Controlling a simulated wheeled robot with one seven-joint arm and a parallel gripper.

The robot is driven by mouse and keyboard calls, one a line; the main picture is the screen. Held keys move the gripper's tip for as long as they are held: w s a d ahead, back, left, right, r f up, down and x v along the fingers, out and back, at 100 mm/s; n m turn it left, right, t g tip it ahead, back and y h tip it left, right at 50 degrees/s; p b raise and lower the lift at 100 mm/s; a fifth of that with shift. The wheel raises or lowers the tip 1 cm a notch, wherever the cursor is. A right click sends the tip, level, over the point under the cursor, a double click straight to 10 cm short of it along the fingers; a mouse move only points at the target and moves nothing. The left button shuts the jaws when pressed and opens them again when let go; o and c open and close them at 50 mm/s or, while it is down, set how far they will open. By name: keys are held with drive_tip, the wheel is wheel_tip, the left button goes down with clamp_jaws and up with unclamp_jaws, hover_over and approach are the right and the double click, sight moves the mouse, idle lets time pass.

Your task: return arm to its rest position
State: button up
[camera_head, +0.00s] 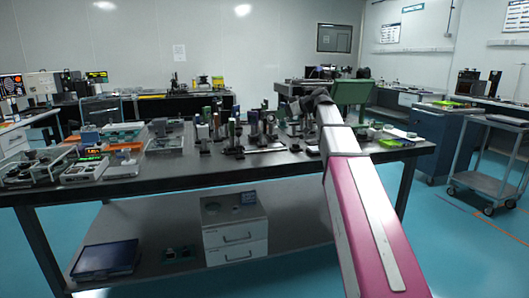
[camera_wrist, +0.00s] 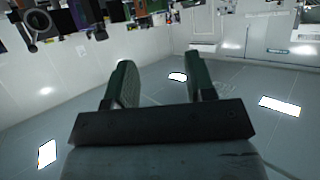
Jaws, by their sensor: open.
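My arm reaches out from the lower right over the optical table (camera_head: 230,172) in the head view, its pink and white links in front. Its end bends at the dark wrist near the table's back right part, and the fingers cannot be made out there. In the wrist view my gripper (camera_wrist: 160,82) shows two dark fingers set well apart, with nothing between them. That view is upside down, with the ceiling and its lights below and table-top items along the top edge.
Several optical posts and mounts (camera_head: 235,130) crowd the table's middle near my arm. Trays of parts (camera_head: 100,160) stand at the left. A white drawer unit (camera_head: 235,230) sits on the lower shelf. A grey cart (camera_head: 490,160) and a blue cabinet (camera_head: 436,145) stand at the right.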

drive_tip(key=s+d+f+m+g+h, duration=0.15)
drive_tip(key=s+f, duration=0.25)
drive_tip(key=f, duration=0.6)
drive_tip(key=s+d+f+m+h, duration=0.1)
drive_tip(key=s+f+m+h, duration=0.2)
drive_tip(key=f, duration=0.8)
drive_tip(key=s+d+f+m+g+h, duration=0.15)
drive_tip(key=s+f, duration=0.25)
drive_tip(key=f, duration=0.6)
drive_tip(key=s+d+f+m+g+h, duration=0.1)
drive_tip(key=s+d+f+m+h, duration=0.2)
drive_tip(key=s+f, duration=0.6)
drive_tip(key=s+d+f+m+g+h, duration=0.2)
drive_tip(key=s+d+f+m, duration=0.1)
drive_tip(key=s+f, duration=0.6)
wheel_tip(320, 180, down, 2)
drive_tip(key=shift+s+d+f+h, duration=0.1)
drive_tip(key=shift+s+d+h, duration=0.25)
drive_tip(key=shift+d+h, duration=0.1)
